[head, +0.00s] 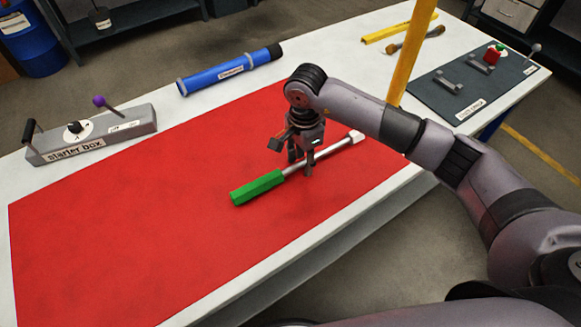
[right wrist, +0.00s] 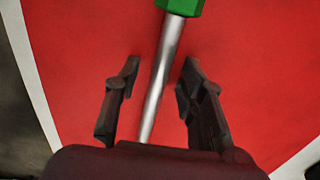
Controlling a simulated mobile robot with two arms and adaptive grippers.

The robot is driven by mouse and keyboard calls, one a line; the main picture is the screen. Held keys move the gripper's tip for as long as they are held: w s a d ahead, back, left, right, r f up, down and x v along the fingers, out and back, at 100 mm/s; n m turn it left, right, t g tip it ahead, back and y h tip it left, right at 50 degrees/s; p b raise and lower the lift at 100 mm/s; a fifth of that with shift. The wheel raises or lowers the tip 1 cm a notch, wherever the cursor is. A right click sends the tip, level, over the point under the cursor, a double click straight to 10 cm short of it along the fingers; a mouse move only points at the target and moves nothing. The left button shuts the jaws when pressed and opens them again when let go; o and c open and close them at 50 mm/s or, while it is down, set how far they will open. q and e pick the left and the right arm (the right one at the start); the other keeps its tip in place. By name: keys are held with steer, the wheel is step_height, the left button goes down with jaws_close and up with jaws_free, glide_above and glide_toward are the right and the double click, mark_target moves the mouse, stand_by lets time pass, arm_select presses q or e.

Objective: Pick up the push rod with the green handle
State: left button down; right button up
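The push rod has a green handle (head: 257,188) and a silver shaft (head: 330,149) with a pale tip. It lies on the red mat (head: 130,230). My right gripper (head: 300,168) is over the shaft, just beyond the handle, pointing down. In the right wrist view the shaft (right wrist: 168,65) runs between the two open fingers (right wrist: 158,82), with a gap on each side; the green handle (right wrist: 182,6) is at the top edge. Whether the fingertips reach the mat is unclear. My left gripper is not in view.
A starter box (head: 90,137) stands at the left and a blue tube (head: 230,70) lies behind the mat. A yellow post (head: 410,50) rises behind my right arm. A dark panel (head: 440,85) with handles lies at the right. The mat's left part is clear.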

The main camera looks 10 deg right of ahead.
steer(key=shift+c, duration=0.2)
jaws_close()
stand_by(0.5)
